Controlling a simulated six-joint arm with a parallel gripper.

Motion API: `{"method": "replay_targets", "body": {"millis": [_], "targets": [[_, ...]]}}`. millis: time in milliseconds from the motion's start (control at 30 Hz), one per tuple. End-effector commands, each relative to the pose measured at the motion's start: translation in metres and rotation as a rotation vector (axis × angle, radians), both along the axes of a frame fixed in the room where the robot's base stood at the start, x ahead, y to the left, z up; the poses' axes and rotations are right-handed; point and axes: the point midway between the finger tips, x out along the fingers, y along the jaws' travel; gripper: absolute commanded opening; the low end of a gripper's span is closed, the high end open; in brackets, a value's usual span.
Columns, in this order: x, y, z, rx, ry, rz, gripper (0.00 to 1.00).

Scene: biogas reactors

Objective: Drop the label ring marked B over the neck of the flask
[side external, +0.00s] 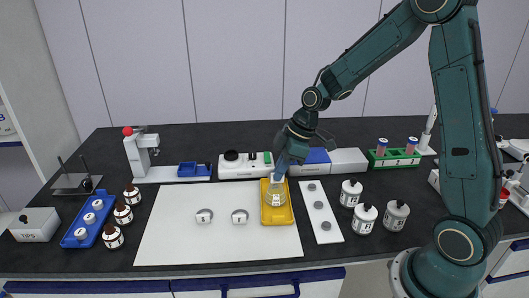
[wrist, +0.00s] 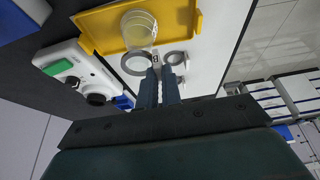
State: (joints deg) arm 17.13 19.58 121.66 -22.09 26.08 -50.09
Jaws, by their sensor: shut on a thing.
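My gripper (side external: 280,174) is above the yellow tray (side external: 290,215), its fingers pointing down. In the wrist view my gripper (wrist: 159,70) is shut on a label ring with a small white tag (wrist: 155,58). The tag's dark mark is too small to read surely. The clear flask (side external: 276,194) stands upright in the tray, with pale yellow contents. It also shows in the wrist view (wrist: 138,25). The held ring is close to the flask's top. I cannot tell whether it is around the neck or just above it.
Two other rings, a left one (side external: 204,215) and a right one (side external: 239,216), lie on the white mat (side external: 180,240). A white device (side external: 240,169) stands behind. The mat's front is clear.

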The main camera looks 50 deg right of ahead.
Motion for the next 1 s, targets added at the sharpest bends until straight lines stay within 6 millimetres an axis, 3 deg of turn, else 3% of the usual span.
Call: {"method": "replay_targets", "body": {"millis": [1000], "targets": [[-0.003,0.0,-0.022,-0.001,0.011,-0.004,0.0]]}}
